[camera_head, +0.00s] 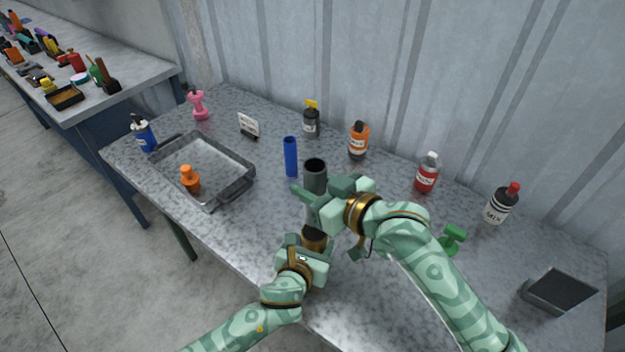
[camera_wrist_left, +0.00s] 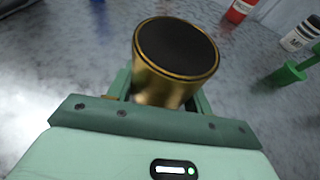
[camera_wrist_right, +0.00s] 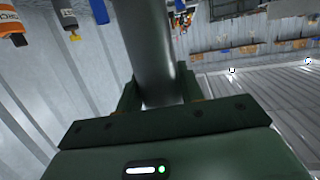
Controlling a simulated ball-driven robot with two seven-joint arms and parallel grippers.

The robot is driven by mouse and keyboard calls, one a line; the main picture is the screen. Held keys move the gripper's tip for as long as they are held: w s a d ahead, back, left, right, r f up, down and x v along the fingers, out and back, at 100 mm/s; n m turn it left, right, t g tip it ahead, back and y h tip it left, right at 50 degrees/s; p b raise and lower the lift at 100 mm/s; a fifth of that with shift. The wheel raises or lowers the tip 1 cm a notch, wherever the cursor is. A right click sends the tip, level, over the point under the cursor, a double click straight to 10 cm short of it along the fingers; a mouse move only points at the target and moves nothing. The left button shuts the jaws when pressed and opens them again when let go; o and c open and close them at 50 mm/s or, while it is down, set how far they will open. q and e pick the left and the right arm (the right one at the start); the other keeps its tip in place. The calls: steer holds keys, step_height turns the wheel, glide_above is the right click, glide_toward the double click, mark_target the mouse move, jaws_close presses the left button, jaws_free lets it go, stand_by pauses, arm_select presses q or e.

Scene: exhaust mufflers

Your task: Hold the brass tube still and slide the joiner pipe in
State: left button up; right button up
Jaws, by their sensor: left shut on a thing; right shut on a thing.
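The brass tube (camera_head: 314,234) is held upright low over the front of the table by my left gripper (camera_head: 310,246), shut on it. In the left wrist view the brass tube (camera_wrist_left: 175,62) shows a dark round top with nothing standing in it. My right gripper (camera_head: 317,198) is shut on a dark grey pipe, the joiner pipe (camera_head: 315,173), whose open upper end shows. In the right wrist view the joiner pipe (camera_wrist_right: 147,45) rises from between the fingers. In the head view it appears above and behind the brass tube; its lower end is partly hidden by my right gripper.
A blue tube (camera_head: 290,157) stands just left of the joiner pipe. Several bottles line the back, a green object (camera_head: 452,238) lies right of my right arm, and a dark box (camera_head: 560,290) sits far right.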

steer(key=shift+f, duration=3.75)
steer(key=shift+f, duration=0.1)
steer(key=shift+f, duration=1.4)
steer(key=o, duration=1.2)
steer(key=v, duration=1.2)
